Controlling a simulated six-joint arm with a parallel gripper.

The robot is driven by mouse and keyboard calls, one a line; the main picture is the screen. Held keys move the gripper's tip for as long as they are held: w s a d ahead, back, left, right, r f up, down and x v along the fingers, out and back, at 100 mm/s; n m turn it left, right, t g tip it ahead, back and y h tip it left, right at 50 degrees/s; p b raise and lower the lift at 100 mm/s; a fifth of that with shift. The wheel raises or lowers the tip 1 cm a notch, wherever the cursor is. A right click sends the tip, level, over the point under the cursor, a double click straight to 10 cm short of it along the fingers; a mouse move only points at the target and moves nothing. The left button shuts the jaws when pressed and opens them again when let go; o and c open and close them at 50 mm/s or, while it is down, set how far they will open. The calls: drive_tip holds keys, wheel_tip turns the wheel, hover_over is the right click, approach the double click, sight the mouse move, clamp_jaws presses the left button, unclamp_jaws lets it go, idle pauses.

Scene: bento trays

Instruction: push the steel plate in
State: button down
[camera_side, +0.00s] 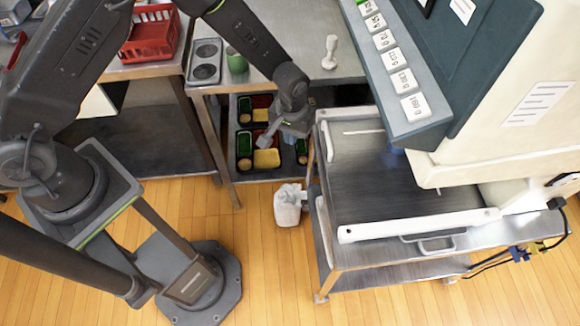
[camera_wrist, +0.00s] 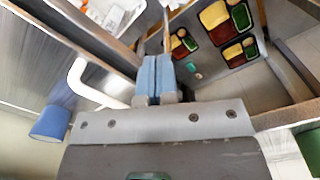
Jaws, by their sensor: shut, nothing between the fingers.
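The steel plate (camera_side: 390,190) is a wide grey sheet with white side rails. It sits partly under the pale machine on a steel cart and sticks out toward the front. Its metal handle (camera_side: 435,238) is on the front edge. My gripper (camera_side: 262,142) is left of the plate and apart from it, above the lower shelf with the bento trays. In the wrist view its two blue-grey fingers (camera_wrist: 156,78) are together with nothing between them. The machine hides the plate's right rear part.
Bento trays (camera_side: 244,142) with coloured food lie on the shelf under the side table. A white bag (camera_side: 288,205) stands on the floor by the cart. A green cup (camera_side: 237,62) and red basket (camera_side: 152,38) are on the tables. Floor in front is clear.

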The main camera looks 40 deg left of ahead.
drive_tip(key=shift+r, duration=2.7)
drive_tip(key=shift+r, duration=0.1)
drive_tip(key=s+a+r+m+t, duration=0.1)
drive_tip(key=s+a+r, duration=0.25)
drive_tip(key=r, duration=0.65)
drive_tip(key=s+a+r+t, duration=0.2)
drive_tip(key=s+a+r, duration=0.15)
drive_tip(key=r, duration=0.55)
drive_tip(key=s+a+r+m+t, duration=0.1)
drive_tip(key=s+a+r, duration=0.2)
drive_tip(key=s, duration=0.4)
drive_tip(key=s+a+r+m+t, duration=0.1)
drive_tip(key=s+a+r, duration=0.2)
drive_tip(key=s, duration=0.4)
drive_tip(key=shift+s+r+t, duration=0.3)
drive_tip(key=shift+s+r, duration=0.05)
drive_tip(key=shift+r, duration=0.45)
